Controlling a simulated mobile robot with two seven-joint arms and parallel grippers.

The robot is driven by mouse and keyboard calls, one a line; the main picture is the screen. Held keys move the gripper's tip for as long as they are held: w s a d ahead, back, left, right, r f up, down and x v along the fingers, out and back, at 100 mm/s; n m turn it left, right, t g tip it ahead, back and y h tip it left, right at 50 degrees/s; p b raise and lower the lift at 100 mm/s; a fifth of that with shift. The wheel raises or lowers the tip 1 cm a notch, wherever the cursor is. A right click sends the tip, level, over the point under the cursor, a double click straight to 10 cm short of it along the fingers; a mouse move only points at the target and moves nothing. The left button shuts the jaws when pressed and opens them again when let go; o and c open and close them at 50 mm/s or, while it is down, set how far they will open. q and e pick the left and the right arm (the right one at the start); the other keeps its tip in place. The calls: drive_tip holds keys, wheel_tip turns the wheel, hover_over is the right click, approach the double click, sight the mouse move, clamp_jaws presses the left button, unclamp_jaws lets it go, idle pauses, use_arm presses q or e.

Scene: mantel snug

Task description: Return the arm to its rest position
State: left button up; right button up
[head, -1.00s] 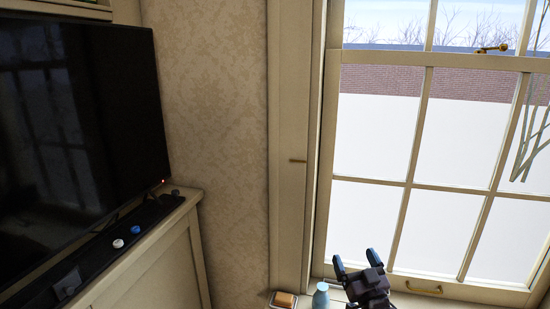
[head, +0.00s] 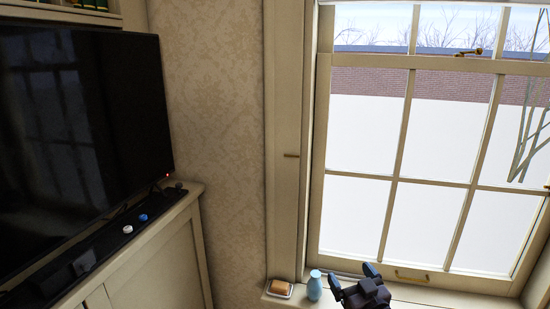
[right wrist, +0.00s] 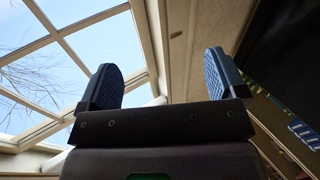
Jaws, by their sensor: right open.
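My right gripper (head: 353,276) is at the bottom of the head view, in front of the window sill and just right of a light blue vase. Its two blue-padded fingers are spread apart with nothing between them. In the right wrist view the open fingers (right wrist: 166,80) point up, with the window on the left and the dark television on the right. My left gripper is not in view.
The window (head: 400,150) fills the right.

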use_arm(q)
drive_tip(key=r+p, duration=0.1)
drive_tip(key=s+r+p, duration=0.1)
drive_tip(key=p, duration=0.1)
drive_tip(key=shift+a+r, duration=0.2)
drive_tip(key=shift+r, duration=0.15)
use_arm(e)
drive_tip(key=s+d+f+m+g+h, duration=0.1)
drive_tip(key=s+d+f+g, duration=0.1)
drive_tip(key=s, duration=1)
drive_tip(key=s+d+f+m+g+h, duration=0.1)
drive_tip(key=s+d+f+g+h, duration=0.1)
drive_tip(key=s+f, duration=0.5)
drive_tip(key=s+d+f+g+h, duration=0.1)
drive_tip(key=s+d+f+g, duration=0.2)
drive_tip(key=s, duration=1.5)
wheel_tip(320, 180, down, 2)
drive_tip(key=shift+d+m+h, duration=0.4)
drive_tip(key=shift+d, duration=0.45)
